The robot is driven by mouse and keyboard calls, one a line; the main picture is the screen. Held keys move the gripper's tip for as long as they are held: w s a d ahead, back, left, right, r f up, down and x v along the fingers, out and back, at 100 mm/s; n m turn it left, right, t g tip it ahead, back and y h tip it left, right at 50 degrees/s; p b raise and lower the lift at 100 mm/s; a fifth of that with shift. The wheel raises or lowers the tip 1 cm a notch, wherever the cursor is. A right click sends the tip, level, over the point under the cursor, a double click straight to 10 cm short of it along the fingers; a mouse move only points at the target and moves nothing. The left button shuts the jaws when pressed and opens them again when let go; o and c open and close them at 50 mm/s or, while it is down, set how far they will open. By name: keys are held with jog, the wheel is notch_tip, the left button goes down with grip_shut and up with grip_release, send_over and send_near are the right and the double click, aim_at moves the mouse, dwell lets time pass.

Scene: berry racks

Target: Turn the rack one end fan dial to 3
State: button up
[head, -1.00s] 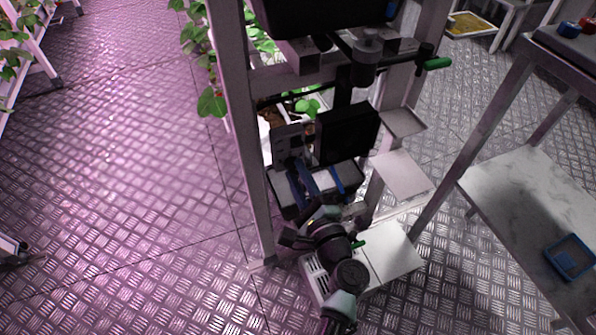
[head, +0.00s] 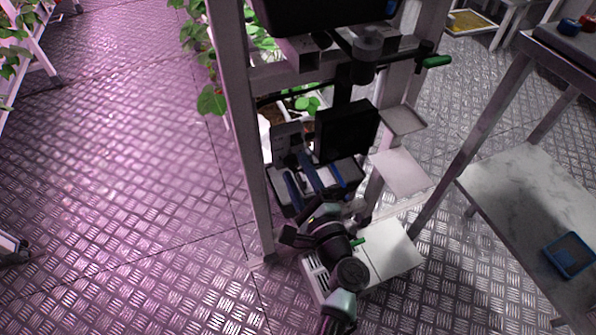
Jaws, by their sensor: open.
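My arm reaches up from the bottom of the head view, in front of the end of a pale rack (head: 252,150). My gripper (head: 311,180) is at its upper end, dark and blue and small in the view. It is open, with nothing seen between its fingers. Just above it, on the rack end, is a grey panel (head: 287,138) with small details. Right of this stands a black box (head: 347,130). I cannot make out the fan dial or its numbers. I cannot tell whether the gripper touches anything.
A green-handled fitting (head: 437,62) juts from the rack at upper right. A white box (head: 392,248) is low beside my arm. A table (head: 525,190) with a blue tray (head: 570,254) stands at right. Open patterned floor (head: 130,190) lies at left.

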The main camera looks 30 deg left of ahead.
jog(key=p+v, duration=0.2)
jog(key=v, duration=1)
jog(key=shift+s+d, duration=0.25)
jog(key=shift+d, duration=0.05)
